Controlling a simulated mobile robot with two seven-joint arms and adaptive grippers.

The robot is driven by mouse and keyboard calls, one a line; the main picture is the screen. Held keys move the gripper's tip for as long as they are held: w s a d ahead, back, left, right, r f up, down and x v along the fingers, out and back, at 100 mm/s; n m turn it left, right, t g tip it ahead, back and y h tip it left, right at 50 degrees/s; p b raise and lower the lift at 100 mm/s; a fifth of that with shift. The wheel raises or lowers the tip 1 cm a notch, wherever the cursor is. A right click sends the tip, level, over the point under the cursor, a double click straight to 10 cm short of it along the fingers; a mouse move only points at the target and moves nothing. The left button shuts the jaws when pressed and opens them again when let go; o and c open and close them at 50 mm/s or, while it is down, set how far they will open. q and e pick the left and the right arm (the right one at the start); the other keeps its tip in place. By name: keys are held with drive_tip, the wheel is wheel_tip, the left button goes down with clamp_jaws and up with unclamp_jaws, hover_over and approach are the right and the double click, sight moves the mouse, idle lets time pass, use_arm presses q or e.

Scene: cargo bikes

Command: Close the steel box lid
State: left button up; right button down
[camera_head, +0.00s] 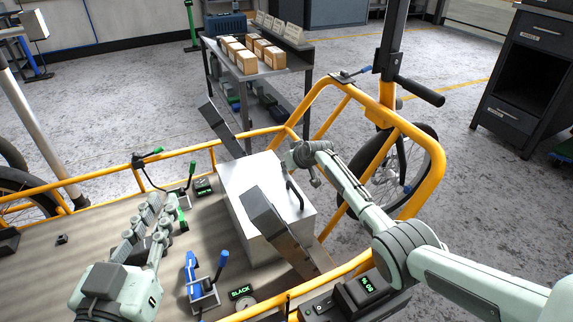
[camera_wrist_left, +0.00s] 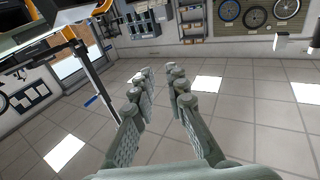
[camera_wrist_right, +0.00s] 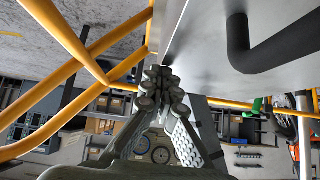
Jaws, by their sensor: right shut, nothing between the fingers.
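The steel box (camera_head: 283,231) stands on the cargo bed. Its pale flat lid (camera_head: 248,178) lies over the top; I cannot tell whether it is fully down. A dark bent handle (camera_head: 295,196) is on its right part. In the right wrist view, the metal surface (camera_wrist_right: 205,50) and dark handle (camera_wrist_right: 262,50) are close. My right gripper (camera_head: 288,163) is shut and empty at the box's far right edge, beside the handle; its fingers (camera_wrist_right: 160,85) also show there. My left gripper (camera_head: 150,228) is open and empty over the bed, left of the box.
Yellow frame rails (camera_head: 425,185) surround the bed. Blue-handled clamp (camera_head: 194,275) and a small display (camera_head: 241,292) are near the front. A cart with cartons (camera_head: 246,62) stands behind.

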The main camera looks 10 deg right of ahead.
drive_tip(key=shift+s+f, duration=0.15)
drive_tip(key=shift+f, duration=0.05)
